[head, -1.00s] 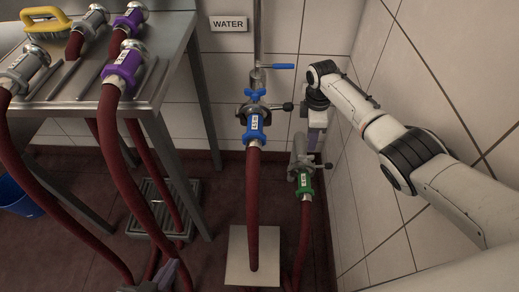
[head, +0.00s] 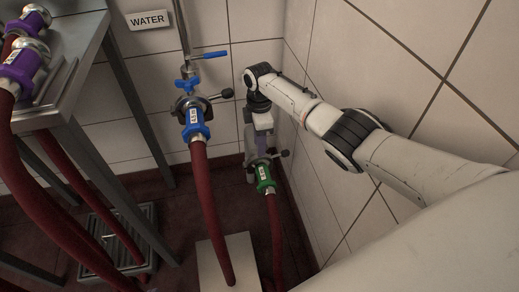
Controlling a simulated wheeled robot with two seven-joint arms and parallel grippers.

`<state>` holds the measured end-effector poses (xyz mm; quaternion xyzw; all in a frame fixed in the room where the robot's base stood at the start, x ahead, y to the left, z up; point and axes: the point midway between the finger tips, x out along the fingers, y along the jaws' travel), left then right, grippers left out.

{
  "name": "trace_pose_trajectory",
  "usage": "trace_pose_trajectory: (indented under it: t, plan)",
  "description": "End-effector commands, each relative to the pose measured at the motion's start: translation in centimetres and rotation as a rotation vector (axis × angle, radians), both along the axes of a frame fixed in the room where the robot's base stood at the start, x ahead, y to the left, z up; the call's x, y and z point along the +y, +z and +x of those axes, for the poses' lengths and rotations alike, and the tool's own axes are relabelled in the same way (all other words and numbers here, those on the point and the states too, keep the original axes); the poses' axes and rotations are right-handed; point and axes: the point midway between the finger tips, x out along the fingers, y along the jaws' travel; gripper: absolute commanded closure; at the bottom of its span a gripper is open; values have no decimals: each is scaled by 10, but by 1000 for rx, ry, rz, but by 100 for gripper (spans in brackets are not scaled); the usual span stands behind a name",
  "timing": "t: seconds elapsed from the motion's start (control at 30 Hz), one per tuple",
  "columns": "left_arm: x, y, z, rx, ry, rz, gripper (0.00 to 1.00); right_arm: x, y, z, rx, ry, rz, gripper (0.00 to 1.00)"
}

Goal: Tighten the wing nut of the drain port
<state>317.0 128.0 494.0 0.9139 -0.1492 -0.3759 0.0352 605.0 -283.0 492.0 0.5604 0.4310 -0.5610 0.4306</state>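The drain port is low in the wall corner, with a grey metal clamp (head: 257,166) above a green-collared hose end (head: 265,180). A dark knob on a short rod (head: 284,153) sticks out to the right of this clamp. Whether this is the wing nut is too small to tell. My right gripper (head: 250,138) points down just above the clamp. Its fingers are small and merge with the grey metal, so their opening and any contact are unclear. My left gripper is not in view.
Left of the drain is the water port with a blue-collared hose (head: 195,125), a dark knob (head: 227,93) and a blue lever (head: 210,55). A steel table (head: 65,85) with purple-collared hoses stands at left. The tiled wall (head: 400,60) runs close along my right arm.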

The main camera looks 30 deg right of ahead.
Motion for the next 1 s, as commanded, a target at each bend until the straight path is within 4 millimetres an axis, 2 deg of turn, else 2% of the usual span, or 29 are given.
trace_pose_trajectory:
  t: [0.07, 0.4, 0.57, 0.6, 1.0]
  plan:
    - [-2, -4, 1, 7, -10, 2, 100, 0, -5, 0, -1, 0, 0, 72]
    - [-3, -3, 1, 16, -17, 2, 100, 0, -5, 0, -1, 0, 0, 72]
    - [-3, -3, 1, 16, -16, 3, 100, 0, -5, 0, -1, 0, 0, 99]
    - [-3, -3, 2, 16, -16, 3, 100, 0, -5, 0, -1, 0, 0, 100]
    - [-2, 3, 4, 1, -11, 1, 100, 0, -4, 0, 1, -54, 0, 100]
